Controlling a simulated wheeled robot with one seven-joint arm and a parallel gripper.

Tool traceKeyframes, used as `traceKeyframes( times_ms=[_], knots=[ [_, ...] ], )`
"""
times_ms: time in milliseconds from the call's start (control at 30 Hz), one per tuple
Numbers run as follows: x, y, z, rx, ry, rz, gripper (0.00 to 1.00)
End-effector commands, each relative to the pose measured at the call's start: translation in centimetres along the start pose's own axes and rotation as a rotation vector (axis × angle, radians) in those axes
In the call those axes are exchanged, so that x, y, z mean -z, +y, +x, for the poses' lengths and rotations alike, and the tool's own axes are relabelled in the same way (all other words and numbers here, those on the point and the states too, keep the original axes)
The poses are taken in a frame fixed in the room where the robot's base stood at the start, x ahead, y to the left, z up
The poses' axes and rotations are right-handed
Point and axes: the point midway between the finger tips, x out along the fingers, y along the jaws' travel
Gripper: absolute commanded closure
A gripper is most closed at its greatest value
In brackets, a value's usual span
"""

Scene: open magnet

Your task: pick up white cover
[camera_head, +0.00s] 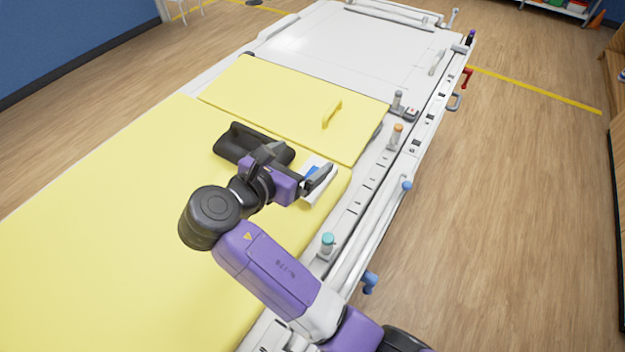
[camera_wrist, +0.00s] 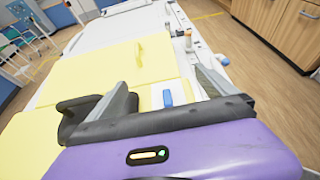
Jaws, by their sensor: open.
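A small white cover (camera_head: 321,191) with a blue handle (camera_head: 312,171) lies at the right edge of the yellow bed surface. It also shows in the wrist view (camera_wrist: 152,98), where its blue handle (camera_wrist: 168,98) appears between my fingers. My gripper (camera_head: 292,168) is open and empty above the cover, and one finger hides part of it in the head view. In the wrist view my gripper (camera_wrist: 168,88) has its fingers spread left and right of the handle. I cannot tell the exact height of the fingers over the cover.
A black curved object (camera_head: 233,143) lies on the yellow surface, left of my gripper. A yellow panel (camera_head: 285,105) with a yellow handle (camera_head: 332,113) lies beyond. Orange-topped (camera_head: 396,136) and teal-topped (camera_head: 327,244) posts stand along the right rail. Wooden floor is clear at right.

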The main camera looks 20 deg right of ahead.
Motion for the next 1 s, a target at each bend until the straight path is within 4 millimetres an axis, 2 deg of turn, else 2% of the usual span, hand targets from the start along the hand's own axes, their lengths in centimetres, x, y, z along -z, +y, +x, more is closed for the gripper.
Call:
traceKeyframes(
  times_ms=[400, 500, 667, 1000],
  knots=[
    [5.8, 0.0, 2.4, 0.0, 0.0, 0.0, 0.04],
    [6.6, 0.0, 2.8, 0.0, 0.0, 0.0, 0.04],
    [6.9, 0.0, 3.3, 0.002, 0.0, 0.0, 0.04],
    [6.6, -0.1, 6.6, 0.003, 0.0, 0.0, 0.04]
  ],
)
